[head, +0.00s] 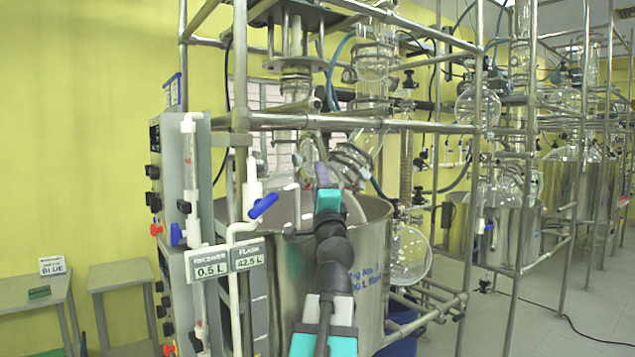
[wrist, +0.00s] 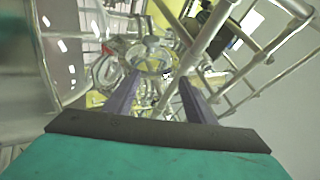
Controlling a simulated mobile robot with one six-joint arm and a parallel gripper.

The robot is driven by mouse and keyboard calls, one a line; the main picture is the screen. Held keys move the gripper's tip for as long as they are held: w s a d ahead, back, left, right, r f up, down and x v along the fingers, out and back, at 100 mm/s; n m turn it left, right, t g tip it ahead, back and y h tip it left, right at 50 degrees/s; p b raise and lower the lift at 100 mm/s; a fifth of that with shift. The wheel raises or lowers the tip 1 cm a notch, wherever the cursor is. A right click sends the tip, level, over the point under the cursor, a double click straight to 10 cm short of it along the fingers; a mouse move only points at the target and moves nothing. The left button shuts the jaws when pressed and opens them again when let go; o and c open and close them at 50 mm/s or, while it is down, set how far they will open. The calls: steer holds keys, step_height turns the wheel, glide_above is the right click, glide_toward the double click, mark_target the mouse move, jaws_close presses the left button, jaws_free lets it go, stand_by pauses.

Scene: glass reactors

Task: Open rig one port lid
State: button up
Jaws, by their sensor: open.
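Rig one is the nearest rig, with a large steel vessel (head: 372,262) under a pipe frame. Glassware with metal clamps (head: 350,165) stands over the vessel's mouth. In the wrist view a round, clear glass flange with a raised middle (wrist: 150,58), possibly the port lid, lies ahead between the fingers. My gripper (head: 321,172) is at the vessel's mouth, in front of the glassware. In the wrist view its two dark purple fingers (wrist: 160,90) are apart with nothing held between them. I cannot tell the lid apart in the head view.
A steel frame bar (head: 350,122) crosses above my gripper. A control box (head: 180,180), a white pipe with a blue handle (head: 263,206) and volume labels (head: 228,260) stand left. A round flask (head: 410,256) hangs right of the vessel. More rigs (head: 580,185) stand behind.

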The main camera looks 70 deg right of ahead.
steer(key=shift+b+v, duration=2.15)
steer(key=shift+v, duration=0.65)
steer(key=shift+s+f, duration=0.1)
steer(key=shift+s, duration=0.05)
